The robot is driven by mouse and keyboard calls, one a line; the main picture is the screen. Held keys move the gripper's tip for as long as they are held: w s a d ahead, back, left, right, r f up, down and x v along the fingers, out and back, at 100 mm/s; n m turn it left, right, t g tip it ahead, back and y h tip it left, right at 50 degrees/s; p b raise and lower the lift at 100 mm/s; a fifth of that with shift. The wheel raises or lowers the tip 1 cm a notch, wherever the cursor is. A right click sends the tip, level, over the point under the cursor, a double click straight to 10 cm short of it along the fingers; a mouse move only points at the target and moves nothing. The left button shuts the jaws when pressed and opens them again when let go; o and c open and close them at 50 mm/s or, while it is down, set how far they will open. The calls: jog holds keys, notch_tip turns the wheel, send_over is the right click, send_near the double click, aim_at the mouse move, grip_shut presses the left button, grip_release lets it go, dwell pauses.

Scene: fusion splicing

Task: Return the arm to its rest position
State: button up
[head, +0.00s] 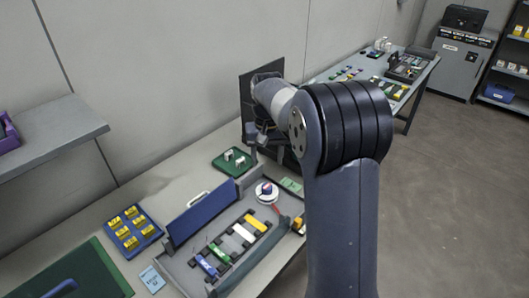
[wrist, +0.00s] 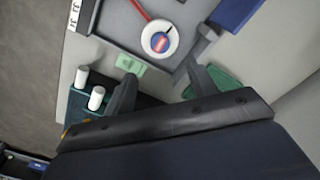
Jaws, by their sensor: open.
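My arm rises on the right of the head view and bends over toward the wall. My gripper (head: 258,138) hangs past the far end of the open grey case, partly hidden by my own wrist. In the wrist view my gripper (wrist: 163,82) is open, its two dark fingers apart with nothing between them. A white round spool (wrist: 160,40) with a red and blue centre lies beyond the fingertips, in the case. A small light green block (wrist: 130,63) lies near the left finger.
The grey case (head: 262,246) has a raised blue lid (head: 201,213) and several coloured pieces. A green pad (head: 221,168) with white pegs, a blue tray (head: 117,238) of yellow blocks and a dark upright panel (head: 246,92) stand nearby. Open floor (head: 440,190) lies to the right.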

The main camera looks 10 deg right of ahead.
aim_at(267, 186)
notch_tip(267, 186, down, 10)
jog(key=shift+f, duration=0.25)
jog(key=shift+f+m, duration=0.25)
jog(key=shift+m, duration=0.05)
jog(key=shift+r+m, duration=0.1)
jog(key=shift+m, duration=0.6)
